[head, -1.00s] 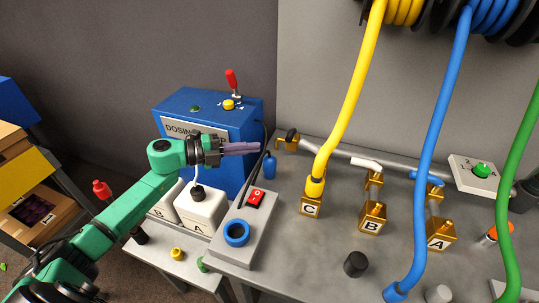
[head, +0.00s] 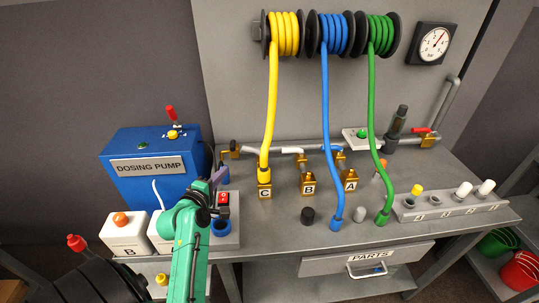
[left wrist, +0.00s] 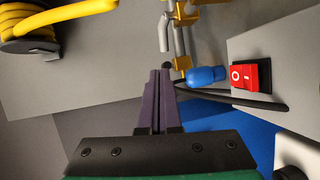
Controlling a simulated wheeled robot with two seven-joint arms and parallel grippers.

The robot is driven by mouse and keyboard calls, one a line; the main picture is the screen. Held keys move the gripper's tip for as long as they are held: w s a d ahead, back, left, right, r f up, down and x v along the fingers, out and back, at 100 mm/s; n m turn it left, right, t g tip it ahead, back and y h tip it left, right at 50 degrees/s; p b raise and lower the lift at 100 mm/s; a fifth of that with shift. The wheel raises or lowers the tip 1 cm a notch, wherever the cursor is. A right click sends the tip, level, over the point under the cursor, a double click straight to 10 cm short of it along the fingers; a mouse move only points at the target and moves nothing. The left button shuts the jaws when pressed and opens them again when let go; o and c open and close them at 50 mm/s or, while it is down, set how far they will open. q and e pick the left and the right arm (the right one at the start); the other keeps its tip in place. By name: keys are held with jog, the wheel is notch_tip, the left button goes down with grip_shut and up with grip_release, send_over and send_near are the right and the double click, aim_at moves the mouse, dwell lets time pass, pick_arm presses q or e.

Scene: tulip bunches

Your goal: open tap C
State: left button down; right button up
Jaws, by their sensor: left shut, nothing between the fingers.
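The brass block labelled C (head: 264,191) stands on the grey bench with the yellow hose (head: 270,110) on top. The hose covers the pipework behind the block, so I cannot make out tap C's lever. My left gripper (head: 220,177) is shut and empty, left of block C and near the red switch. I cannot tell whether the fingers touch anything. My right gripper is not in view.
Brass blocks B (head: 308,188) and A (head: 350,184) stand right of C, with the blue hose (head: 328,110) and green hose (head: 374,110) hanging nearby. The blue dosing pump (head: 150,180) stands left. The red switch (left wrist: 250,74) and blue plug (left wrist: 206,75) are beside the gripper.

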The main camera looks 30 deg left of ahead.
pick_arm(q)
jog(key=shift+w+d+f, duration=0.15)
jog(key=shift+w, duration=0.05)
jog(key=p, duration=0.1)
send_near(246, 150)
jog(key=p+x, duration=0.1)
jog(key=x, duration=0.5)
jog(key=shift+d+p, duration=0.1)
jog(key=shift+p, duration=0.2)
jog(key=shift+w+f, duration=0.1)
jog(key=shift+w, duration=0.35)
jog(key=shift+s, duration=0.1)
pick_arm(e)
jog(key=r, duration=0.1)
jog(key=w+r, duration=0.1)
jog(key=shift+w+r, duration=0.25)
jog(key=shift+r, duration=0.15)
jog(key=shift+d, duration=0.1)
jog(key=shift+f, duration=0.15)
